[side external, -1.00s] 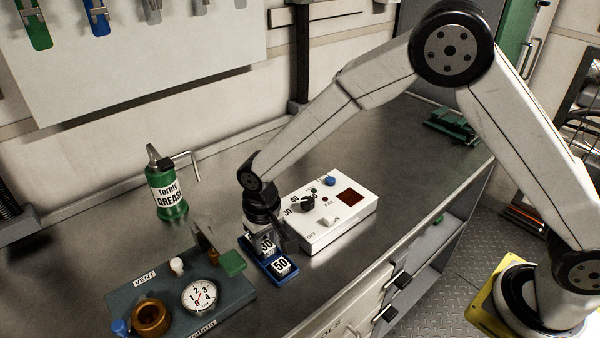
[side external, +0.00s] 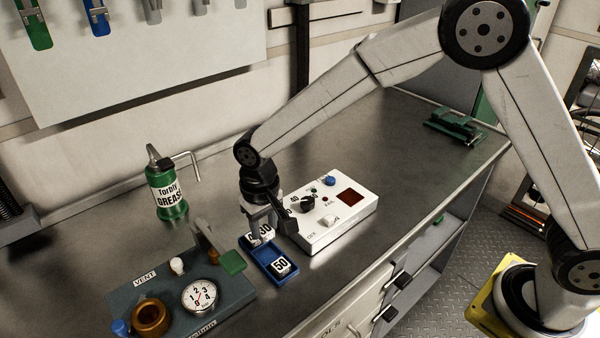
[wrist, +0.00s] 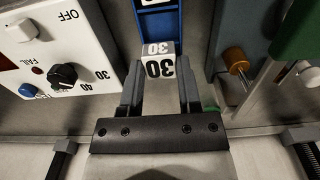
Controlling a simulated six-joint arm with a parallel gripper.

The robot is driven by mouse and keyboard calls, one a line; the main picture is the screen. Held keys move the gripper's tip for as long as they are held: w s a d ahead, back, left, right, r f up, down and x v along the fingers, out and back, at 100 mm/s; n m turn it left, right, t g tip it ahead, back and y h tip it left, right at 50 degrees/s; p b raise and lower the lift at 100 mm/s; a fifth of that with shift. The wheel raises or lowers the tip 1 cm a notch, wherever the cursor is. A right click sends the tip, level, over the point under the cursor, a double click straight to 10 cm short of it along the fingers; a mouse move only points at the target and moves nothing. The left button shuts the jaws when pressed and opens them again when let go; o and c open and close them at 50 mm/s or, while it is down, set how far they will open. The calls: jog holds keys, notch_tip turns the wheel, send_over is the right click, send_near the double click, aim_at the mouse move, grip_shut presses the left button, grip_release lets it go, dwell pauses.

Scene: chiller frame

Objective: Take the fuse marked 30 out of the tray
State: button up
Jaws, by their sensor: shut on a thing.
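The fuse marked 30 (side external: 266,230) is a pale block with black numerals, held between the fingers of my gripper (side external: 262,232). It also shows in the wrist view (wrist: 158,65), where my gripper (wrist: 160,74) has a finger on each side of it. The blue tray (side external: 270,270) lies on the bench below, and its blue wall shows at the top of the wrist view (wrist: 178,25). The held fuse is raised over the far compartment; the exact gap is hard to judge.
A white control box (side external: 345,217) with knobs stands close to the right of my gripper. A grey panel (side external: 235,292) with a gauge and a green-tipped lever (side external: 232,262) is to the left. A green grease can (side external: 167,190) stands behind.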

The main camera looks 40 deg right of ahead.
aim_at(265, 228)
jog(key=shift+r, duration=1.6)
jog(key=shift+d, duration=0.1)
jog(key=shift+s+d, duration=0.2)
jog(key=shift+d, duration=2.7)
jog(key=shift+s+d, duration=0.15)
jog(key=shift+d, duration=2.75)
jog(key=shift+d, duration=0.15)
jog(key=shift+s+d, duration=0.2)
jog(key=shift+d, duration=2.65)
jog(key=shift+s+d, duration=0.2)
jog(key=shift+d, duration=2.65)
jog(key=shift+f, duration=0.15)
jog(key=shift+f, duration=2.15)
jog(key=shift+f, duration=0.1)
